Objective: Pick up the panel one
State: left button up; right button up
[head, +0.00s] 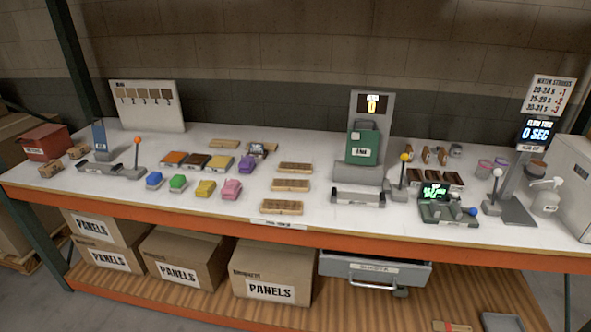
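Three light wooden panels lie flat in a column near the middle of the white tabletop in the head view: a far panel (295,168), a middle panel (291,185) and a near panel (282,207). Another wooden piece (224,144) lies farther back to the left. The labels are too small to read, so I cannot tell which is panel one. Neither of my grippers shows in this view.
Colored blocks, including a pink one (231,189), sit left of the panels. A grey tray fixture (357,198) and green machine (362,147) stand to the right. Cardboard boxes (272,272) marked PANELS and an open drawer (375,270) are below the tabletop.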

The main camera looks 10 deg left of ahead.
aim_at(283, 167)
jog(key=i+j+u, duration=0.25)
jog(key=i+j, duration=0.45)
jog(key=j, duration=0.15)
jog(key=i+j+u, duration=0.3)
jog(key=i+j, duration=0.55)
jog(key=i, duration=0.3)
